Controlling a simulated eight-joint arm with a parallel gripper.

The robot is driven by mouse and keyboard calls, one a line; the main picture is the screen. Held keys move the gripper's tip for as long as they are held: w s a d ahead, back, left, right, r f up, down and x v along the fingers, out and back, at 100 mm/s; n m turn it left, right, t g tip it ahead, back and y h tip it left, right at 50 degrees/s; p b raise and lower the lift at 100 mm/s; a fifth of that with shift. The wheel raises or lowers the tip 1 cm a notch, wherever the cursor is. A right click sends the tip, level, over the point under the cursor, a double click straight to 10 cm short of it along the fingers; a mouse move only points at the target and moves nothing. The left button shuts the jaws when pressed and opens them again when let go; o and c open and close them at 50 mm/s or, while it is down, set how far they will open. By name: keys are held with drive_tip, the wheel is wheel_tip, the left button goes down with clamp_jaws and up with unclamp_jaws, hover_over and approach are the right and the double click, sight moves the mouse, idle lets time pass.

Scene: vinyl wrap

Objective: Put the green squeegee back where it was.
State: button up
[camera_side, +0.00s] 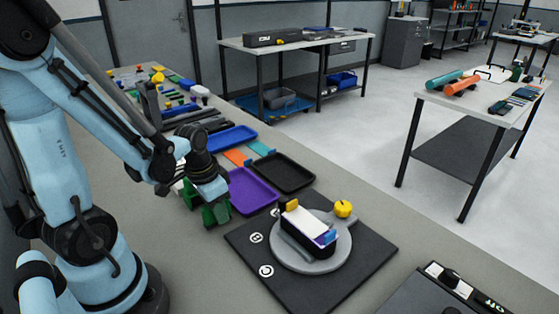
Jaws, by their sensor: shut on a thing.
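My gripper (212,208) is low over the left part of the bench, just left of the purple tray. It is shut on the green squeegee (216,215), which shows as green parts below and beside the gripper. The gripper hides part of the squeegee, so its exact shape and whether it touches the bench cannot be told.
The purple tray (250,193), black tray (283,174) and blue tray (231,139) lie close by. A black mat (350,278) carries a grey round plate (285,254) with a white-topped block (305,222). A yellow knob (343,208) stands beside it. Several tools crowd the bench's far end.

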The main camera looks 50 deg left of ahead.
drive_tip(key=shift+f, duration=0.1)
drive_tip(key=o, duration=0.9)
drive_tip(key=shift+o, duration=0.2)
drive_tip(key=shift+s+r, duration=0.3)
drive_tip(key=shift+r, duration=1.7)
drive_tip(key=shift+s+r, duration=0.25)
drive_tip(key=shift+r, duration=1.7)
drive_tip(key=shift+s+r, duration=0.3)
drive_tip(key=shift+r, duration=1.7)
drive_tip(key=w+d+t, duration=0.5)
drive_tip(key=w+d, duration=0.1)
drive_tip(key=d, duration=0.3)
drive_tip(key=shift+d+r, duration=0.15)
drive_tip(key=shift+r, duration=0.3)
